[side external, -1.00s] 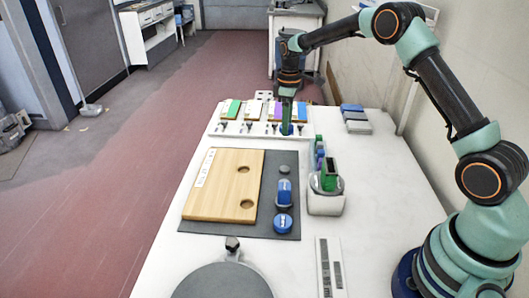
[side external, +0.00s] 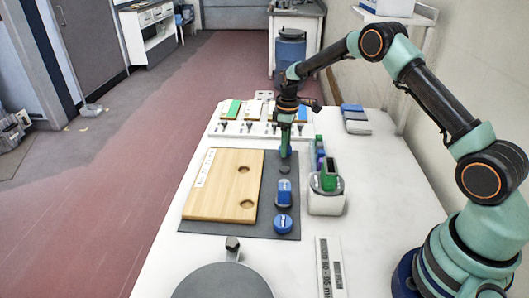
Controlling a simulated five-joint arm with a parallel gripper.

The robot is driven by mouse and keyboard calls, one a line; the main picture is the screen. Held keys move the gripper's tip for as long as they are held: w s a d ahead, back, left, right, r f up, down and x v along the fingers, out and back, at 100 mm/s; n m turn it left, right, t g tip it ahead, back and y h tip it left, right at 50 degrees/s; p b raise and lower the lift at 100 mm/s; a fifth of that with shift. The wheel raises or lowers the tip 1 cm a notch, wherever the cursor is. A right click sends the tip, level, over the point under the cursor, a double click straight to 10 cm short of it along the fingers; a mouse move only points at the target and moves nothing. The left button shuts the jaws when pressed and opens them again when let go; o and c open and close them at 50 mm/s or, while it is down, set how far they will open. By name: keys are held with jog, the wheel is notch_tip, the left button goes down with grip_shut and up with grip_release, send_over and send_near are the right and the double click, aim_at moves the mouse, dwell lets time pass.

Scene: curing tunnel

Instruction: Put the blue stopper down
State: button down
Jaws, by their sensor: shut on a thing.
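My gripper (side external: 286,148) points straight down over the far part of the dark grey mat (side external: 268,228). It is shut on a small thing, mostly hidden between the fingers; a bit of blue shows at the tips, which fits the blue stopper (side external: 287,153). Whether it touches the mat I cannot tell. Just in front of the tips a small grey disc (side external: 284,169) lies on the mat. Nearer on the mat are a blue block-like piece (side external: 284,190) with a dark base and a round blue piece (side external: 283,223).
A wooden board (side external: 220,185) with two round holes lies left of the gripper. A white holder with a green insert (side external: 328,183) stands close on the right. Behind is a white rack with coloured tiles (side external: 232,107). A grey round plate (side external: 222,282) is at the front.

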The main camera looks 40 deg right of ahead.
jog(key=shift+c, duration=1.5)
grip_release()
jog(key=s+a+r+m+t, duration=0.1)
jog(key=s+r, duration=0.1)
jog(key=r, duration=0.8)
jog(key=s+a+r+m, duration=0.1)
jog(key=s+a+r, duration=0.1)
jog(key=r, duration=0.8)
jog(key=s+a+r+m+t, duration=0.1)
jog(key=s+a+m+t, duration=0.1)
jog(key=s, duration=0.8)
jog(key=s+a+r+m+t, duration=0.2)
jog(key=s+a, duration=0.2)
jog(key=s, duration=0.6)
jog(key=shift+r+m+t, duration=0.2)
jog(key=shift+m+t, duration=0.1)
jog(key=shift+m, duration=0.1)
